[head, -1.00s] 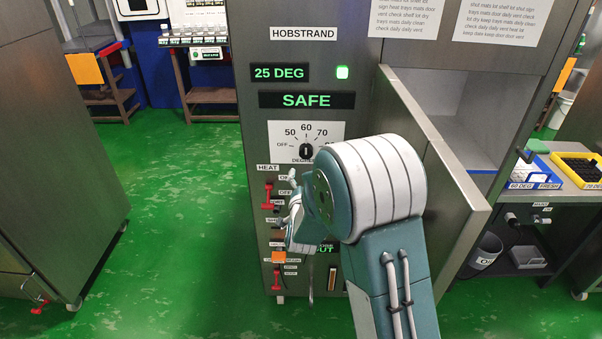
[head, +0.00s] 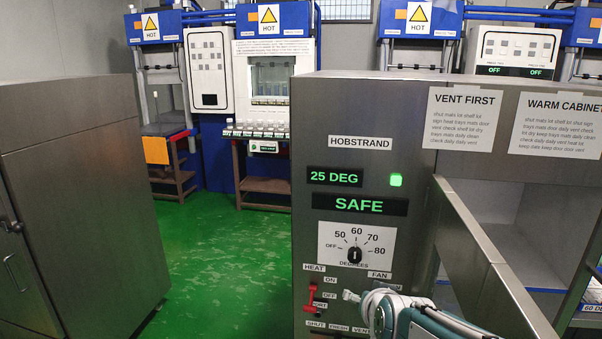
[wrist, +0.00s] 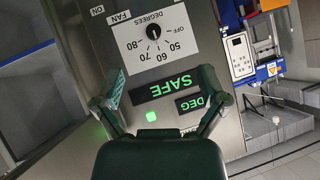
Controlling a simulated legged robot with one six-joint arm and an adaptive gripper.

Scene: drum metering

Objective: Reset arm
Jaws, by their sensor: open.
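My arm (head: 430,322) runs off the bottom edge of the head view. The grey HOBSTRAND cabinet (head: 310,228) shows 25 DEG and a green SAFE sign (head: 358,205). Its degrees dial (head: 355,256) appears upside down in the wrist view (wrist: 153,32).
The cabinet's open door (head: 490,280) juts out to the right of my arm. A grey metal cabinet (head: 85,200) stands at the left. Blue presses marked HOT (head: 268,18) line the back wall. Green floor (head: 215,245) is clear between the cabinets.

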